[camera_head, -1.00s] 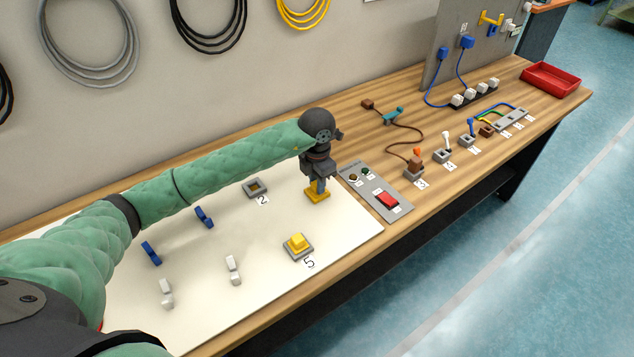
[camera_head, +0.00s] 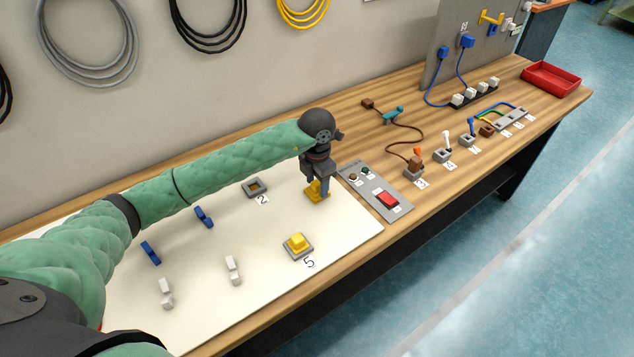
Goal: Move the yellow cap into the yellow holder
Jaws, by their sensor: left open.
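A flat yellow piece (camera_head: 314,198), which looks like the yellow cap, lies on the white board (camera_head: 340,238) near its right end. My left gripper (camera_head: 318,190) points down right at this piece, with its open fingers low around its upper part. The fingers hide part of the piece, and I cannot tell whether they touch it. A stepped yellow block on a square grey base (camera_head: 298,246), marked 5, stands nearer the front edge and looks like the yellow holder. My right gripper is not in view.
Blue pieces (camera_head: 204,217) and white pieces (camera_head: 233,270) stand to the left. A grey panel with a red switch (camera_head: 387,200) is close on the right. The board between the yellow piece and base 5 is clear.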

